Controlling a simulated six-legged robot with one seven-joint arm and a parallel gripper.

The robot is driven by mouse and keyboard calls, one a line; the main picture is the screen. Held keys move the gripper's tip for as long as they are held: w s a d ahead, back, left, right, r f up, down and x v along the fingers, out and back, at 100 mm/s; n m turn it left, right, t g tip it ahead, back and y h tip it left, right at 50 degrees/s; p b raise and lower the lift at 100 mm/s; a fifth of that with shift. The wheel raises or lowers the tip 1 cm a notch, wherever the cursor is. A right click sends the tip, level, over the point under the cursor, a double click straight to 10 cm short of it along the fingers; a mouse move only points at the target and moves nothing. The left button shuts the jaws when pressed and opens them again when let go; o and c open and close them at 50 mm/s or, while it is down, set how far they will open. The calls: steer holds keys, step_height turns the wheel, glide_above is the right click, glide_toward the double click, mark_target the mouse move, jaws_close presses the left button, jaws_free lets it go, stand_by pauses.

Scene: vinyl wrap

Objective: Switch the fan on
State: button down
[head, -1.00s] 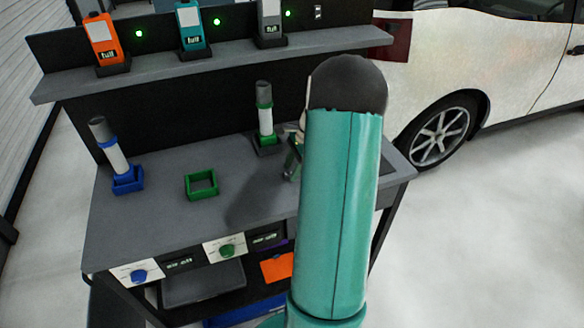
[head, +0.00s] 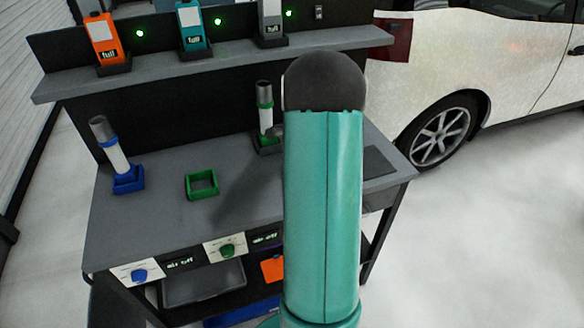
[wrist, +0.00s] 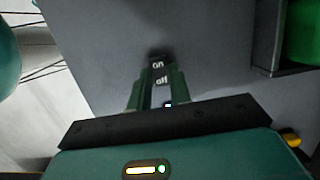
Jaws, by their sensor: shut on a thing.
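In the wrist view my gripper (wrist: 161,88) has its two green fingers close together, with a small black switch (wrist: 159,73) between their tips. The switch carries the words "on" and "off", with "on" at the far end, and a small cyan light shows near it. A grey surface lies behind it. In the head view my teal arm hides the gripper and whatever it holds. I cannot make out a fan body in either view. A small wall switch (head: 319,12) shows at the upper right of the back panel.
Two knobs, blue (head: 139,274) and green (head: 227,250), are on the front. A white car (head: 480,60) stands at right.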

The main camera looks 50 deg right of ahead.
steer(key=shift+w+a+g+h, duration=0.1)
steer(key=shift+a+g+h, duration=0.1)
steer(key=shift+g+h, duration=0.45)
steer(key=c, duration=1.3)
jaws_free()
steer(key=r, duration=1.4)
steer(key=shift+s+d, duration=0.2)
steer(key=shift+d, duration=0.2)
